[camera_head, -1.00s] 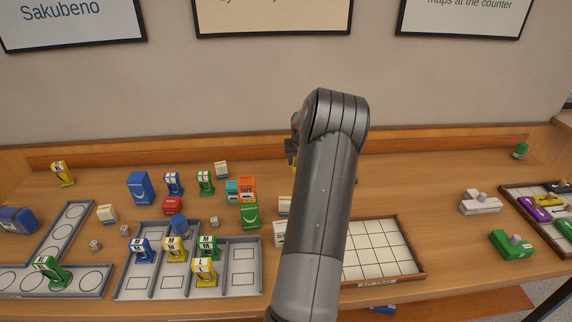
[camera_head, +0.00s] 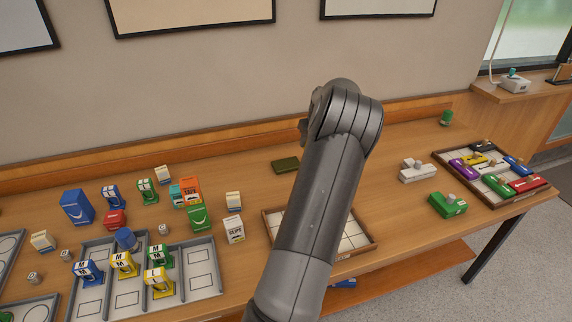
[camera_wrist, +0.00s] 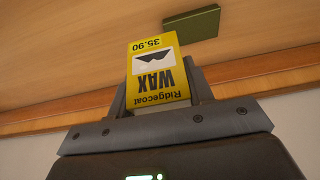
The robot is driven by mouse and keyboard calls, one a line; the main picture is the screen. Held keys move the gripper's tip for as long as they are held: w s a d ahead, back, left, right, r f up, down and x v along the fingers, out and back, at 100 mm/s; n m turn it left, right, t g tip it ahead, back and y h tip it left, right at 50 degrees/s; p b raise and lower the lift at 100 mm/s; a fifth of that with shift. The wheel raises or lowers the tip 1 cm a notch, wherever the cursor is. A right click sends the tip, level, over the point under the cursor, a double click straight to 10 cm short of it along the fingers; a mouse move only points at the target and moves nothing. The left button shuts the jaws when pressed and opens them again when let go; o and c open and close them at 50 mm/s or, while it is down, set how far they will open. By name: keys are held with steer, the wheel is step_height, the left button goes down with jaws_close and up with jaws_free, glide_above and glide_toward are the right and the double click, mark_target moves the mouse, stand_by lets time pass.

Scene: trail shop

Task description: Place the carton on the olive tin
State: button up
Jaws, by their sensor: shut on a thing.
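The yellow carton (camera_wrist: 154,66), lettered "Ridgecoat WAX 35.90", sits between the fingers of my gripper (camera_wrist: 158,90) in the wrist view. My gripper is shut on it. The lettering is upside down in that view. The olive tin (camera_head: 286,165) is a flat dark green block lying on the table near the back ledge, left of my arm. In the head view my arm hides the gripper and carton.
Left of the tin stand several small cartons, including a white clips box (camera_head: 234,230). A grid kit tray (camera_head: 358,244) lies in front, partly behind my arm. Bare table surrounds the tin.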

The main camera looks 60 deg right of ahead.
steer(key=shift+s+d, duration=0.25)
steer(key=shift+s, duration=0.1)
steer(key=w+f, duration=0.2)
steer(key=w, duration=0.1)
steer(key=w+f, duration=0.2)
steer(key=w, duration=0.2)
steer(key=w+d+f, duration=0.1)
steer(key=w+f, duration=0.1)
steer(key=w, duration=0.2)
steer(key=shift+f, duration=0.4)
steer(key=shift+w+f, duration=0.1)
steer(key=shift+f, duration=1.95)
steer(key=o, duration=1)
steer(key=shift+a+f, duration=0.1)
steer(key=shift+f, duration=0.05)
steer(key=shift+o, duration=0.3)
